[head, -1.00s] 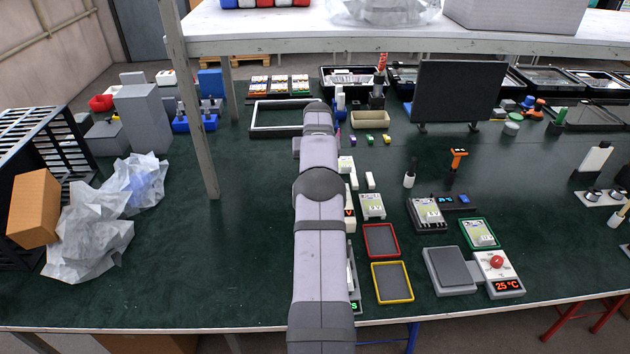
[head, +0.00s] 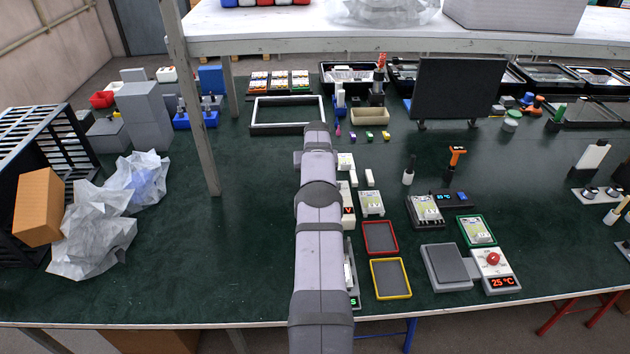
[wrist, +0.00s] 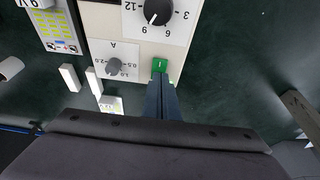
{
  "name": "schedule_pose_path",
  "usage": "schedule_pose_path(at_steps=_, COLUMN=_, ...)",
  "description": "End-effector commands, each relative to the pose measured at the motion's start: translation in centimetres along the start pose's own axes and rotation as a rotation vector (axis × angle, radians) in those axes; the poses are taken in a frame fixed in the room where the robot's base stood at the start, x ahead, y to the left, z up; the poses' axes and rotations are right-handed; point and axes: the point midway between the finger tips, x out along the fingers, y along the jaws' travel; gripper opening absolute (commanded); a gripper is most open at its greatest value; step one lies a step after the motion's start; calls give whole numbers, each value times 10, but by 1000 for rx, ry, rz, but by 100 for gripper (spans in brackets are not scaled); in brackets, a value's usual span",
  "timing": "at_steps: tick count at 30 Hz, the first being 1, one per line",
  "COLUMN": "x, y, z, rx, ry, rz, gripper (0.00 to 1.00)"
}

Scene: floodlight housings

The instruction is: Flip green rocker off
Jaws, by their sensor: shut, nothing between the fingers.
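The green rocker (wrist: 160,65) is a small bright green switch at the lower edge of a pale instrument panel (wrist: 102,20) in the wrist view. My gripper (wrist: 160,78) is shut and empty, with its dark fingertips right at the near edge of the rocker. They overlap it in the picture, and I cannot tell whether they touch it. The fingers hide part of the rocker, so its tilt is unclear. In the head view my arm covers the gripper and the rocker; part of a pale unit with a red display (head: 349,212) shows beside the arm.
A large black knob (wrist: 158,11) and a smaller grey knob (wrist: 114,66) sit on the panel near the rocker. White blocks (wrist: 70,77) lie left of my fingers. A red-rimmed tray (head: 380,238) and a yellow-rimmed tray (head: 391,279) lie right of my arm.

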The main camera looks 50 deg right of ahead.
Motion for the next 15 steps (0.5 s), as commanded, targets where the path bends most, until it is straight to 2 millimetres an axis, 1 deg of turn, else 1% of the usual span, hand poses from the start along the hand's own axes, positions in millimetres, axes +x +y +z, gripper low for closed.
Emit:
schedule_pose_path(at_steps=7, x=9, y=0, z=0, rx=0, ry=-1, rz=0, gripper=0)
schedule_pose_path(at_steps=9, x=5, y=0, z=-1, rx=0, ry=-1, rz=0, gripper=0)
schedule_pose_path(at_steps=15, x=6, y=0, z=1, rx=0, ry=-5, rz=0, gripper=0)
